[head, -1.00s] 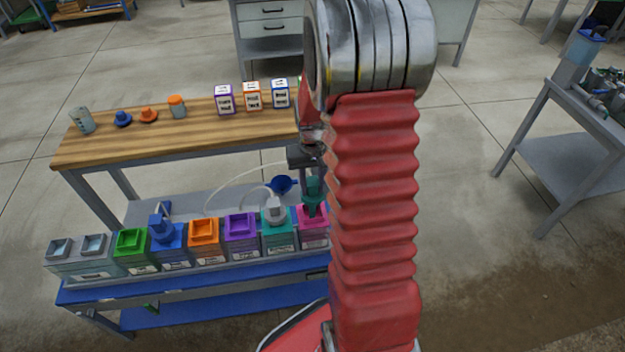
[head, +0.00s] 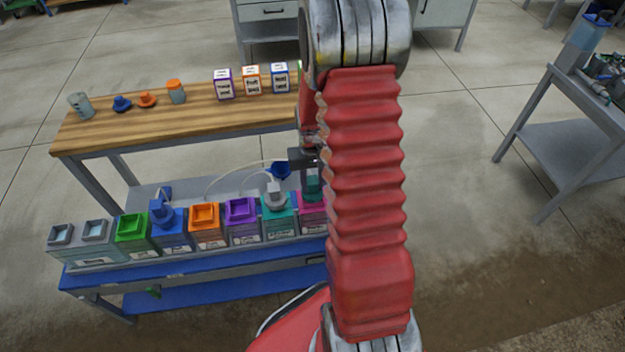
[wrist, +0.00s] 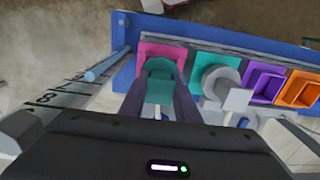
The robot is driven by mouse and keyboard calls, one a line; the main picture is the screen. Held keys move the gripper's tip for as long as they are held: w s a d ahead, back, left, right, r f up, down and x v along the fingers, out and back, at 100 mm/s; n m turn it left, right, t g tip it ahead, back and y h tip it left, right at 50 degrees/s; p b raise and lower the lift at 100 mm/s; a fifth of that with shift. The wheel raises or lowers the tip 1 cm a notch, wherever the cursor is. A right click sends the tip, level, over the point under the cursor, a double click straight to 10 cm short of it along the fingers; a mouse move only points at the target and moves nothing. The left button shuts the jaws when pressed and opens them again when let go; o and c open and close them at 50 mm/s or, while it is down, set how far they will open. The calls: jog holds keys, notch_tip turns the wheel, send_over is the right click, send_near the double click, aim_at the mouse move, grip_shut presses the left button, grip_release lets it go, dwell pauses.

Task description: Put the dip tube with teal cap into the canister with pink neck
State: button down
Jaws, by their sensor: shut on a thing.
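My gripper (wrist: 168,108) is shut on the dip tube with teal cap (wrist: 159,88), with one finger on each side of the cap. In the head view my gripper (head: 306,160) and the teal cap (head: 313,182) are partly hidden by my red arm. The canister with pink neck (head: 313,213) stands at the right end of the row, directly below the cap. In the wrist view its square pink neck (wrist: 147,49) shows around the cap's far side. The tube below the cap is hidden, so I cannot tell how deep it sits.
A teal canister (head: 278,222) with a grey-white fitting stands beside the pink one. Purple (head: 242,225), orange (head: 206,224), blue (head: 170,232) and green (head: 131,236) canisters continue leftward on the blue cart (head: 200,262). A wooden bench (head: 190,118) stands behind.

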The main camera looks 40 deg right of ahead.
dwell(0.3)
jog(key=c, duration=1.3)
grip_release()
jog(key=shift+o, duration=0.2)
notch_tip(320, 180, up, 14)
jog(key=shift+f, duration=0.2)
